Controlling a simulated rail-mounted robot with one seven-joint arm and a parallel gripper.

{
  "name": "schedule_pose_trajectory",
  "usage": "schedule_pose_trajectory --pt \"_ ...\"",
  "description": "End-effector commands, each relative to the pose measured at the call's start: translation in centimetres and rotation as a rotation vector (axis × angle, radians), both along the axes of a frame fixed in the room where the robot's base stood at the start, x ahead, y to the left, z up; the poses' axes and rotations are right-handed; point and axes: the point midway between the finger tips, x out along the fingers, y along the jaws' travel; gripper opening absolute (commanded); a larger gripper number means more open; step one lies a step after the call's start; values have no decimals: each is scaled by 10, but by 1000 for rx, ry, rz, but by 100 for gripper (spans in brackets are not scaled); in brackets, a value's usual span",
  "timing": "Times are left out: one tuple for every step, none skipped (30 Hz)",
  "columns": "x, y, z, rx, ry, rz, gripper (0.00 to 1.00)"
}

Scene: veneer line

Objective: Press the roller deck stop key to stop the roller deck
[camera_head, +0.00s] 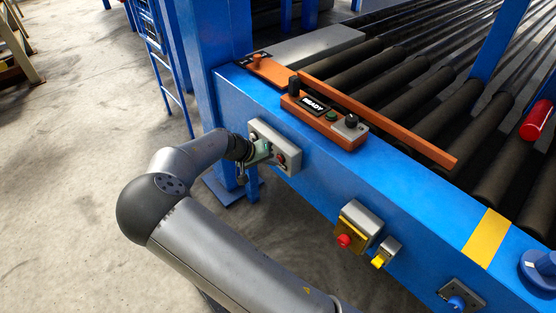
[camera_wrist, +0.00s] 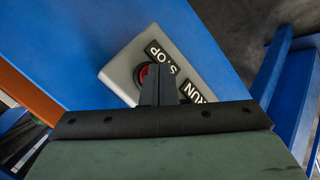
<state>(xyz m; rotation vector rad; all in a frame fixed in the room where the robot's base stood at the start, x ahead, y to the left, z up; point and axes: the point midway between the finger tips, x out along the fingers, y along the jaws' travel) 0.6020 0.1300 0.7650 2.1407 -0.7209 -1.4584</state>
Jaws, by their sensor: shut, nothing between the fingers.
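The roller deck stop key is a red round button (camera_wrist: 142,74) on a light grey box (camera_wrist: 122,66), under a black label reading STOP. A second label reading RUN sits lower right, and my fingers hide the part of the box near it. In the head view the grey box (camera_head: 259,129) is on the blue side beam, with the red key (camera_head: 281,158) on its right half. My gripper (camera_wrist: 159,68) is shut and empty, its fingertips in front of the box and partly covering the red key. I cannot tell whether they touch it.
An orange panel (camera_head: 322,122) with a READY display and knobs sits on the beam above. A red emergency button (camera_head: 344,240) on a yellow and grey box and a small yellow switch (camera_head: 379,261) are further right. Dark rollers (camera_head: 395,95) lie behind the beam.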

Motion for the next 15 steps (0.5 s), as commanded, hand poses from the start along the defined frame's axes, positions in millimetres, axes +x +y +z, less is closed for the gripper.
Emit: schedule_pose_trajectory --pt "0 0 0 -1 0 0 0" --pt "0 0 0 0 0 0 0" --pt "-1 1 0 0 0 0 0" --pt "-1 2 0 0 0 0 0" --pt "-2 3 0 0 -1 1 0" --pt "-3 4 0 0 -1 1 0" --pt "-4 5 0 0 0 1 0" --pt "-5 7 0 0 0 1 0" --pt "-6 8 1 0 0 1 0" --pt "-7 10 1 0 -1 1 0" --pt "-8 11 1 0 -1 1 0" --pt "-9 12 0 0 -1 1 0" --pt "-10 13 1 0 -1 0 0" --pt "-10 13 1 0 -1 0 0" --pt "-10 13 0 0 -1 -1 0"
